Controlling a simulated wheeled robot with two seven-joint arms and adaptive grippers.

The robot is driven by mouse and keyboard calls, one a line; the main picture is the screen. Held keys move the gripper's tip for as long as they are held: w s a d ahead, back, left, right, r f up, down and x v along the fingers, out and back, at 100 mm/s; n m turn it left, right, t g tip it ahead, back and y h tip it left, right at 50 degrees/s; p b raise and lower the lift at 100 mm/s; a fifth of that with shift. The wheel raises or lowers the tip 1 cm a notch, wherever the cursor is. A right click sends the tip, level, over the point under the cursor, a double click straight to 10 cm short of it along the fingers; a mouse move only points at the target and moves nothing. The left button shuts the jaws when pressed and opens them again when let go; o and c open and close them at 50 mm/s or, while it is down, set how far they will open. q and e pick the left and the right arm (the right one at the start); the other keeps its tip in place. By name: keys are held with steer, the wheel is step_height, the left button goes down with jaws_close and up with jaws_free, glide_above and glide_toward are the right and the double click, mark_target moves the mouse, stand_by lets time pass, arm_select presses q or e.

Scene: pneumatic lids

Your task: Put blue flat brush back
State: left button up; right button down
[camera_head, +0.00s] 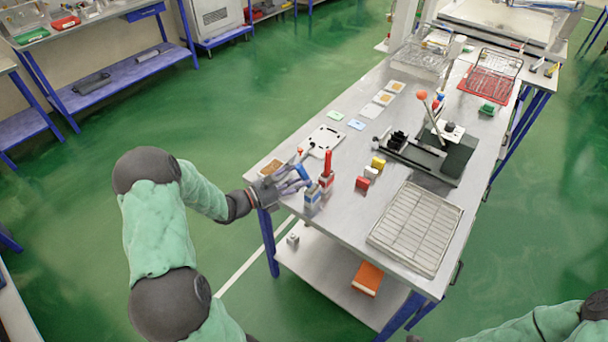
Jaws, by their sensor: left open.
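The blue flat brush (303,172) is at the near left of the steel table, its blue handle tilted. My left gripper (297,184) is open at the handle, with its fingers on the left side of it; whether they touch it I cannot tell. Just below is a small grey and blue holder (312,198); whether the brush's lower end is inside it is unclear. A red-handled brush (328,164) stands upright in a similar holder (326,183) to the right. My right arm shows at the bottom right, but its gripper is out of the picture.
The steel table (340,220) carries a wire tray (417,228), small red, white and yellow blocks (371,172), a white plate (321,141) and a black lever press (413,150). An orange box (367,279) lies on the lower shelf. Table surface before the blocks is clear.

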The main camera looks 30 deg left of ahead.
arm_select(q)
steer(key=v, duration=1)
steer(key=s+d+f+m+g+h, duration=0.25)
steer(key=d+f+m+g, duration=0.25)
steer(key=d+f+g, duration=0.55)
steer(key=s+d+f+m+g+y, duration=0.35)
steer(key=s+d+f+m, duration=0.25)
steer(key=d+f+m, duration=0.25)
steer(key=s+d+f+m+g+y, duration=0.2)
steer(key=s+d+f+m+g, duration=0.2)
steer(key=s+d+f+m, duration=0.4)
steer(key=w+d+f+m+t+y, duration=0.1)
steer(key=w+d+f+m+t, duration=0.1)
steer(key=m, duration=0.5)
steer(key=shift+w+d+f+p, duration=0.4)
steer(key=shift+w+d, duration=0.45)
steer(key=shift+w, duration=0.15)
